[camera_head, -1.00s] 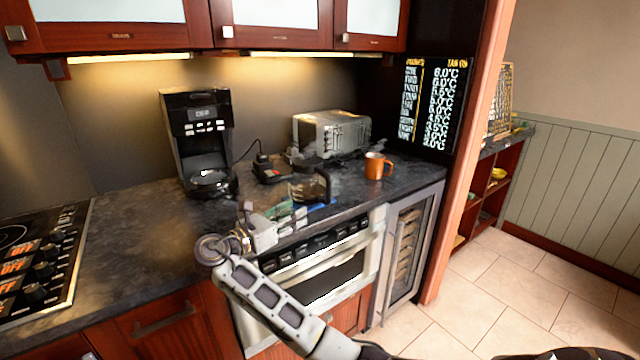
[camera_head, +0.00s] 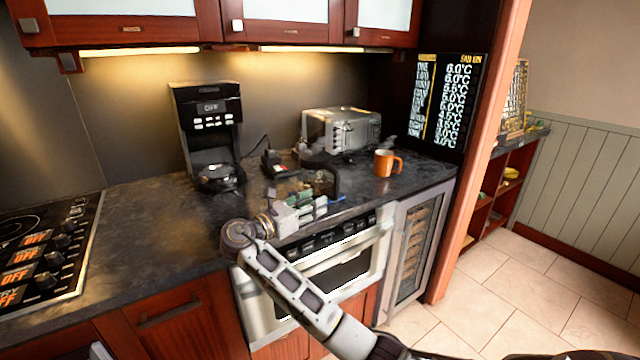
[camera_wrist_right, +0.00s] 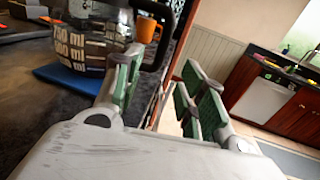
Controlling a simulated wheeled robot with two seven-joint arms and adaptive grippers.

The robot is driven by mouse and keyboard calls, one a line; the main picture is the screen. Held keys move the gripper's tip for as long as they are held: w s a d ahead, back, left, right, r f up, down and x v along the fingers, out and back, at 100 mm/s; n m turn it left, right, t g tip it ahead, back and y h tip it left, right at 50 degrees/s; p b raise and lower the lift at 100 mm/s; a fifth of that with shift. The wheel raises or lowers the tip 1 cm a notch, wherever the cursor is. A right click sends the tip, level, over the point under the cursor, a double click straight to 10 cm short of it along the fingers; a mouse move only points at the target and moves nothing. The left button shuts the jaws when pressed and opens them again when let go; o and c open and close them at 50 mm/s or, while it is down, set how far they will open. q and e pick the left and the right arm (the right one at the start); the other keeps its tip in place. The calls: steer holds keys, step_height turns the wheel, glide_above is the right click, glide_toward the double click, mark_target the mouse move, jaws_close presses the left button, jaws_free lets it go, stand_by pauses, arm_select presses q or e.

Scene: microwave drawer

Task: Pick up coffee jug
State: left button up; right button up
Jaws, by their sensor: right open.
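The coffee jug (camera_head: 326,182) is clear glass with a black handle and stands on the counter, partly hidden behind my right gripper in the head view. In the right wrist view the jug (camera_wrist_right: 92,38) shows volume markings, with its black handle at the top centre. My right gripper (camera_head: 314,206) is open and empty, close in front of the jug at the counter's front edge. In the wrist view its green-padded fingers (camera_wrist_right: 163,85) are spread, with the left finger near the handle; whether they touch cannot be told. My left gripper is not in view.
A black coffee maker (camera_head: 208,135) stands behind to the left, a silver toaster (camera_head: 342,131) behind the jug. An orange mug (camera_head: 384,163) stands to the right. A blue flat thing (camera_wrist_right: 68,80) lies at the jug's base. The counter (camera_head: 150,225) is clear at left.

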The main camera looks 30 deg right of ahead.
mark_target(335, 190)
steer(key=x, duration=0.4)
steer(key=shift+w+d+b, duration=0.1)
steer(key=shift+d+b, duration=0.2)
steer(key=shift+d, duration=0.15)
steer(key=shift+w+d+r, duration=0.1)
steer(key=shift+d+r, duration=0.05)
steer(key=shift+d, duration=0.5)
steer(key=x, duration=0.1)
steer(key=b+x, duration=0.1)
steer(key=shift+d+r, duration=0.2)
steer(key=shift+d, duration=0.05)
steer(key=shift+w+d, duration=0.25)
steer(key=shift+d, duration=0.3)
steer(key=c, duration=0.8)
jaws_close()
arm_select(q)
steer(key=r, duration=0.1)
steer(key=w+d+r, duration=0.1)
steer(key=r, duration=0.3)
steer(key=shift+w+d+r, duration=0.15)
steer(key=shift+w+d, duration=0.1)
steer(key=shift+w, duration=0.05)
